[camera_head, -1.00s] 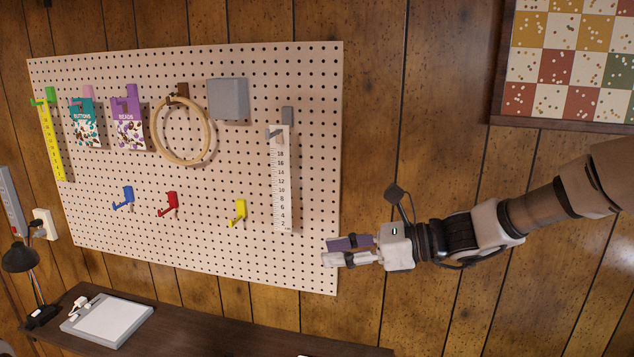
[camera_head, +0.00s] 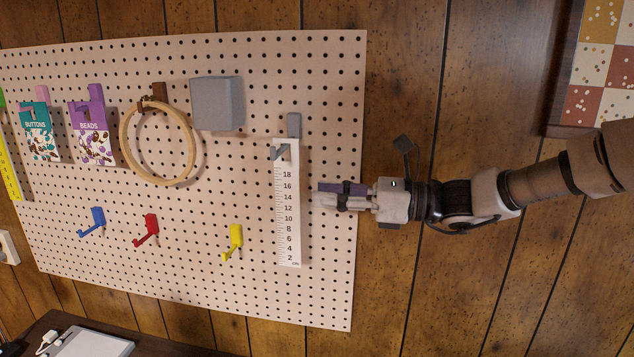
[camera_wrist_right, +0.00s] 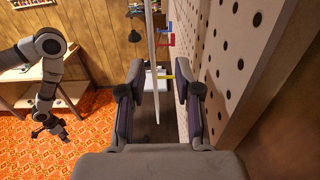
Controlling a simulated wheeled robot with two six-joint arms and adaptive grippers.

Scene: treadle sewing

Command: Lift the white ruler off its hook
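The white ruler (camera_head: 286,215) hangs upright on the pegboard from a grey hook (camera_head: 294,126), its numbers facing out. My right gripper (camera_head: 323,194) is level with the ruler's middle, just to its right in the head view, fingers pointing left toward it. In the right wrist view the right gripper (camera_wrist_right: 157,95) is open. The ruler shows edge-on there as a thin strip (camera_wrist_right: 153,60) in line with the gap between the fingers, with no visible contact. My left gripper (camera_wrist_right: 50,127) shows small at the left of that view; its fingers are too small to judge.
The pegboard (camera_head: 200,270) runs close beside the right gripper. A grey box (camera_head: 217,103), an embroidery hoop (camera_head: 158,140) and a yellow hook (camera_head: 234,241) are left of the ruler. Wood wall (camera_head: 400,300) lies clear below the right arm.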

